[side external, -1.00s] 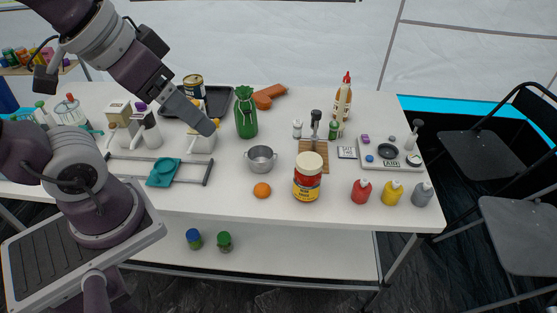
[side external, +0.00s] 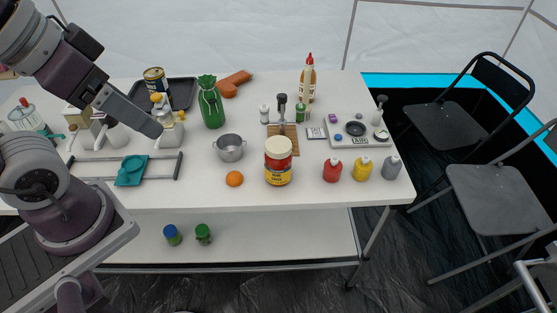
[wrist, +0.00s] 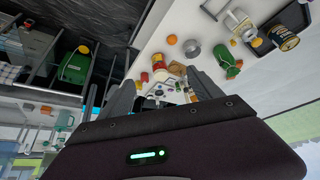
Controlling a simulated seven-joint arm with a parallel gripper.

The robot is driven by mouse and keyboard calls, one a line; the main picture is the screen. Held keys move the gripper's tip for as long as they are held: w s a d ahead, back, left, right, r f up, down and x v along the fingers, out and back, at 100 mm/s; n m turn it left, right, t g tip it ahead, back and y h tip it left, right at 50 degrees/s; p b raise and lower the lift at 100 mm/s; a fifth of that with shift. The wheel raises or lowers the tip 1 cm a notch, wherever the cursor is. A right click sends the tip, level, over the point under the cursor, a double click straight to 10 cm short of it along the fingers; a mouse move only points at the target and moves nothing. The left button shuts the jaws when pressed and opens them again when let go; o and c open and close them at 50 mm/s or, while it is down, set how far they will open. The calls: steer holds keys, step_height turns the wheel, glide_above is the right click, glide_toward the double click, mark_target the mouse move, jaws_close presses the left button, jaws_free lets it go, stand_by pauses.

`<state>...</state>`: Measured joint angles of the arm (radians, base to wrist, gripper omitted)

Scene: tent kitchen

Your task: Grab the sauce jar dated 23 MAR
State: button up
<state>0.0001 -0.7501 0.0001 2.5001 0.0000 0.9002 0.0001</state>
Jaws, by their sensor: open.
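A red jar with a cream lid and a yellow label (side external: 278,162) stands upright near the front edge of the white table. Its label is too small for me to read a date. It also shows in the wrist view (wrist: 159,72), ahead of my fingers. My gripper (side external: 155,130) is in the air over the left part of the table, well left of the jar. In the wrist view my gripper (wrist: 165,92) has its two grey fingers apart, with nothing held between them.
An orange (side external: 235,179) and a metal pot (side external: 230,148) stand left of the jar. A green bottle (side external: 211,105) is behind the pot. Red (side external: 332,169), yellow (side external: 362,168) and grey (side external: 391,167) bottles stand to its right. A cutting board (side external: 283,137) with an upright tool is behind it.

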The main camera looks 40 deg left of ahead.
steer(key=shift+o, duration=1.3)
